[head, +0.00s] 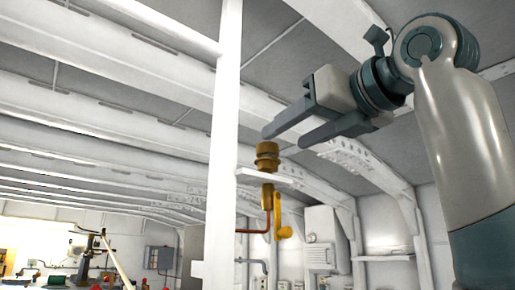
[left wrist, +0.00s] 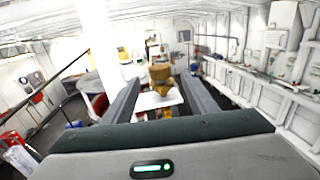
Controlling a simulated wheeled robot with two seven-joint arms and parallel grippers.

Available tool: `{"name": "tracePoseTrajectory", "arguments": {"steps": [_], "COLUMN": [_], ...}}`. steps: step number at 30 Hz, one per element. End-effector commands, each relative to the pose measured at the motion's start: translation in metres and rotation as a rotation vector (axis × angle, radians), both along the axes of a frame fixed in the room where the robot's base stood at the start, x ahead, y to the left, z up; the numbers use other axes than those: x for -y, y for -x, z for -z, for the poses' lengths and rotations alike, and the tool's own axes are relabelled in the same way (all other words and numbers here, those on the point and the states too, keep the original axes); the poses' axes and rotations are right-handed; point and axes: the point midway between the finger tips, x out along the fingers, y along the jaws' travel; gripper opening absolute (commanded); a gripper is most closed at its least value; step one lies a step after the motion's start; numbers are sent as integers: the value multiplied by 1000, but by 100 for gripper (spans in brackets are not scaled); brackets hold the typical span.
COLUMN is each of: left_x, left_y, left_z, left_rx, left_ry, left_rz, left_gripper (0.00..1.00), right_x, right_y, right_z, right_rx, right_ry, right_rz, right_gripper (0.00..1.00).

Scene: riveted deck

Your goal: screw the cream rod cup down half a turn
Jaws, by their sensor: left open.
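A brass-gold, stepped round cup (head: 267,155) stands upright on a small white shelf (head: 262,178) beside a white post. I see no clearly cream-coloured cup; this gold one is the only cup-like fitting near the gripper. My left gripper (head: 285,138) is open and empty, its two grey fingers just above and to the right of the cup in the head view, apart from it. In the left wrist view the gold cup (left wrist: 160,75) shows between the fingers, around their tips. Its thread is not visible. My right gripper is not in view.
A white post (head: 224,120) rises close left of the shelf. Gold and copper pipework (head: 279,218) hangs under the shelf. White ribs cross the ceiling, and a white wall cabinet (head: 323,240) stands behind. Air around the cup's right side is free.

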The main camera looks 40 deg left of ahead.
Motion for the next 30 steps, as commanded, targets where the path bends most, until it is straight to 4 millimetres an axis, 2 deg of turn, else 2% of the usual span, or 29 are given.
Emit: {"name": "tracePoseTrajectory", "arguments": {"steps": [3, 15, 21, 30], "left_x": [-23, -90, -110, -116], "left_y": [-5, -20, -25, -27], "left_z": [-3, -3, -2, 0], "left_rx": [-1, 0, 0, -1], "left_ry": [3, 1, 2, 1], "left_rz": [-4, -5, -2, -1], "left_gripper": [52, 52, 52, 52], "right_x": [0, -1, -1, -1], "right_y": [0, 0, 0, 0], "right_z": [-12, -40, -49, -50], "right_rx": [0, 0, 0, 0], "right_ry": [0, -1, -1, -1], "right_rz": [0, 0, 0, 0], "right_gripper": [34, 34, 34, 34]}}
